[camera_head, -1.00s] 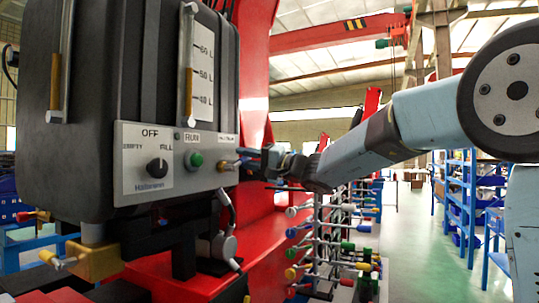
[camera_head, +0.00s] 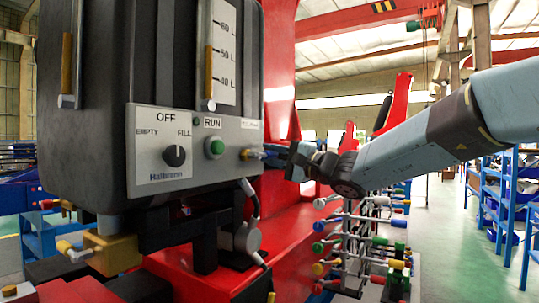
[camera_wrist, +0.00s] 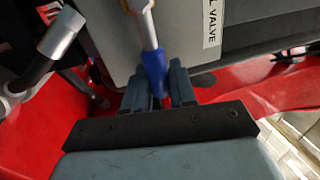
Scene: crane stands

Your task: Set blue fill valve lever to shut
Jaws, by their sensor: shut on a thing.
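The fill valve lever has a blue grip on a metal shaft. In the wrist view the blue grip (camera_wrist: 155,70) sits between the two fingers of my gripper (camera_wrist: 158,88), which is shut on it. The metal shaft runs up from the grip to a brass part at the top edge. In the head view the lever (camera_head: 258,154) sticks out to the right from the grey control panel (camera_head: 148,144), low on its right side. My gripper (camera_head: 278,155) meets it there from the right, and the fingers partly hide the grip.
The panel carries a black knob (camera_head: 174,155) and a green button (camera_head: 214,147), left of the lever. A black tank (camera_head: 110,70) rises behind it. A rack of coloured levers (camera_head: 365,245) stands below my arm. A grey pipe (camera_wrist: 60,32) shows upper left in the wrist view.

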